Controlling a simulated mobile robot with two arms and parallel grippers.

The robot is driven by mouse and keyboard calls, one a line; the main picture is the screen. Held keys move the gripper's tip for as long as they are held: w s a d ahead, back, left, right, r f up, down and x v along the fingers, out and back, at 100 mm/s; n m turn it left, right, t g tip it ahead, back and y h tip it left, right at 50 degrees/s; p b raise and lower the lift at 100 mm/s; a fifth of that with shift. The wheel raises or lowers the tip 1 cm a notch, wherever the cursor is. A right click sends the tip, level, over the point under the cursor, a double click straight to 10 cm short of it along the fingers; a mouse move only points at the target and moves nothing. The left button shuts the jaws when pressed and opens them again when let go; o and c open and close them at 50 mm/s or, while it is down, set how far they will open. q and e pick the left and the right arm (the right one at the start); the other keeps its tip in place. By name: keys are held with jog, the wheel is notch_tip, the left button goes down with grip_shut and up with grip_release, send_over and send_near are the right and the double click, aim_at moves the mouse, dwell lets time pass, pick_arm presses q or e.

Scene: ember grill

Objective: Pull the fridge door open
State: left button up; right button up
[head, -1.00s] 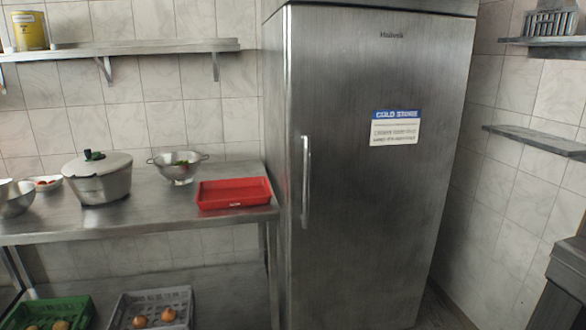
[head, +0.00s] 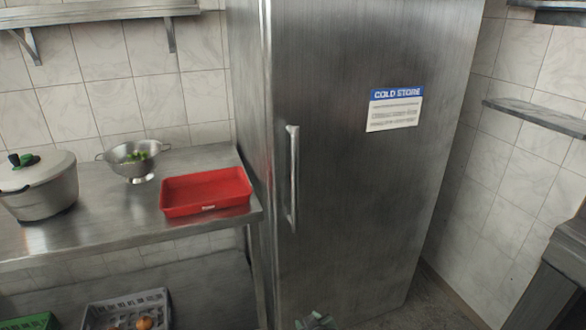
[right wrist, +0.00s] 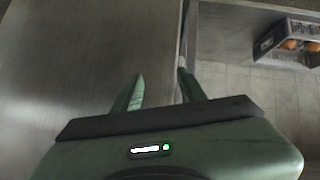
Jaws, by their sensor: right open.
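The tall steel fridge (head: 345,215) stands in the middle of the head view with its door shut. Its vertical bar handle (head: 293,180) is on the left side of the door. My right gripper (head: 315,320) just shows at the bottom edge of the head view, low in front of the door and below the handle. In the right wrist view the right gripper (right wrist: 160,85) is open, its two green fingers apart with nothing clearly between them. The fridge's steel front (right wrist: 80,60) fills the left there. I cannot clearly make out the handle in that view. My left gripper is not in view.
A steel counter (head: 110,220) stands left of the fridge, with a red tray (head: 205,192), a colander (head: 133,160) and a lidded pot (head: 40,190). A grey crate (head: 125,312) is below. Wall shelves (head: 540,118) and a dark unit (head: 560,270) are at right.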

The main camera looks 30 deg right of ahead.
jog(key=w+d+r+m+t+h+p, duration=0.15)
jog(key=w+r, duration=0.25)
jog(key=r, duration=0.6)
jog(key=w+d+r+t, duration=0.15)
jog(key=w+r, duration=0.25)
jog(key=r, duration=0.7)
jog(key=m+t+h, duration=0.3)
jog(key=t, duration=0.1)
send_near(296, 176)
jog(key=x, duration=0.3)
jog(key=shift+y, duration=0.25)
jog(key=p+x, duration=0.2)
jog(key=x, duration=0.5)
jog(key=shift+w+d+f+p, duration=0.1)
jog(key=shift+w+d+p, duration=0.2)
jog(key=shift+w, duration=0.2)
grip_shut()
